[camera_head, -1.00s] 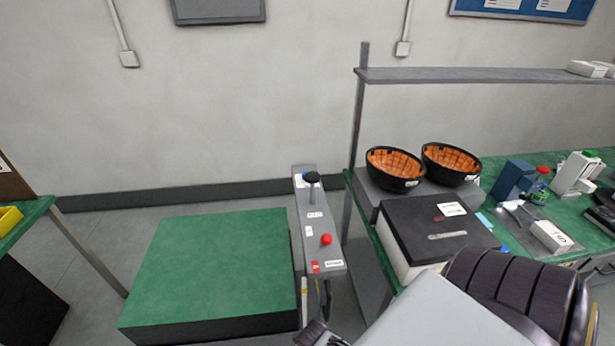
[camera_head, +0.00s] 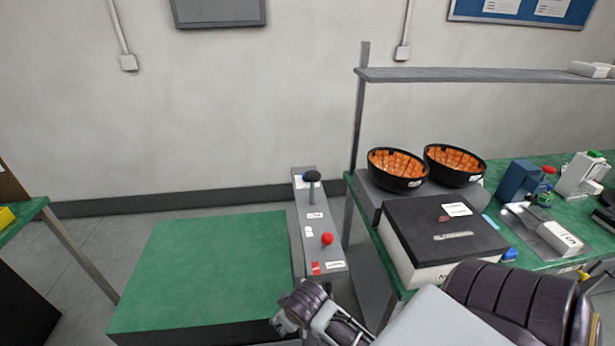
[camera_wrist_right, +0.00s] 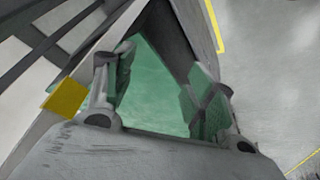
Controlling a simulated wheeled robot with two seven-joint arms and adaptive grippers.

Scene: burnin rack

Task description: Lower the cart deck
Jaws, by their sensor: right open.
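The cart deck (camera_head: 205,270) is a flat green top with a dark side, at the lower middle left of the head view. Beside its right edge stands a narrow grey control panel (camera_head: 320,232) with a black-knobbed lever (camera_head: 312,178) at the far end and a red knob (camera_head: 327,239) nearer me. My right gripper (camera_head: 280,322) is at the deck's near right corner, below the panel's near end. In the right wrist view its open fingers (camera_wrist_right: 160,95) have nothing between them, with a green surface beyond. My left gripper is not in view.
A green bench on the right holds a black-topped box (camera_head: 445,232), two black bowls with orange lining (camera_head: 397,168) and small devices. A shelf (camera_head: 480,74) runs above it. Another green table edge (camera_head: 25,215) is at far left. Grey floor lies between.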

